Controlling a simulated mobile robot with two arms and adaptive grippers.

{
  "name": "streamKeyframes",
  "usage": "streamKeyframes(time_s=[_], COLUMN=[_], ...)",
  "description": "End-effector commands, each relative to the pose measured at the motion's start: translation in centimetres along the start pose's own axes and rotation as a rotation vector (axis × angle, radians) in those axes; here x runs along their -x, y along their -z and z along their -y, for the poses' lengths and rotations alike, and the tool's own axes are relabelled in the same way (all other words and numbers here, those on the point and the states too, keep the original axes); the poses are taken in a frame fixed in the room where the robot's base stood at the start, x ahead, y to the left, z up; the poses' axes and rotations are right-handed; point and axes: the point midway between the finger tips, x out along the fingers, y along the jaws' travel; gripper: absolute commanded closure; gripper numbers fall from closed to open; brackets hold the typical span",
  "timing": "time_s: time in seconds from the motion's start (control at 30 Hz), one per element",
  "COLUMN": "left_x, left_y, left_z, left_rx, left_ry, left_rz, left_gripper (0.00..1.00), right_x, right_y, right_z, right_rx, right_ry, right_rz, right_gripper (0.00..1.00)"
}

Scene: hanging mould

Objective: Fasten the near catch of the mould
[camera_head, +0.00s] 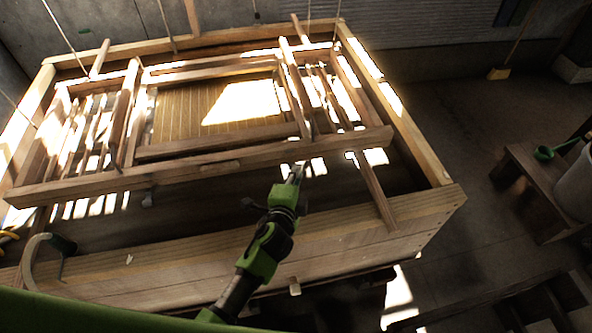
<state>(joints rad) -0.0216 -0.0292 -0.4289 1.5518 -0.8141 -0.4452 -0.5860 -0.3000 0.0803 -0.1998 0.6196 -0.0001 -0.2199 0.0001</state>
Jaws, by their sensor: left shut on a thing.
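The mould is a wooden frame around a slatted bamboo screen (178,110), hung on cords over a wooden vat. Bright sunlight falls across the screen. My left gripper (297,170) reaches up from the bottom of the view to the near side of the mould, just below its near bar. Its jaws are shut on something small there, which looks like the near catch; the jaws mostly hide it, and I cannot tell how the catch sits. My right gripper is not in view.
The vat's near wall (350,238) runs between me and the mould. A curved grey handle (34,258) stands at its left end. A wooden bench (540,190) with a pale bucket (576,183) is at right. Open floor (455,130) lies right of the vat.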

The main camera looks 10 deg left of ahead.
Motion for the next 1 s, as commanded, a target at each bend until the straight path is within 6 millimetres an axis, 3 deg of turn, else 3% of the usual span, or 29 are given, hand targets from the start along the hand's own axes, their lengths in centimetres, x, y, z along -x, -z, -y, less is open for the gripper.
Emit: streamKeyframes(time_s=[0.03,0.1,0.33,1.0], left_x=[0.3,0.2,0.0,-1.3], left_y=[0.1,0.1,-0.1,-0.6], left_z=[1.0,1.3,2.0,4.0], left_rx=[0.005,0.016,0.057,0.187], left_ry=[-0.018,-0.046,-0.147,-0.459], left_rz=[0.000,0.000,0.001,0.000], left_gripper=[1.00,1.00,1.00,1.00], right_x=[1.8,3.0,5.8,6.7], right_y=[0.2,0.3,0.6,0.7], right_z=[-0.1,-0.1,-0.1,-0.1], right_rx=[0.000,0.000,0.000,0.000], right_ry=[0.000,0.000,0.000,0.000], right_rz=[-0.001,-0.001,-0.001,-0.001], right_gripper=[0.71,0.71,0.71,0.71])
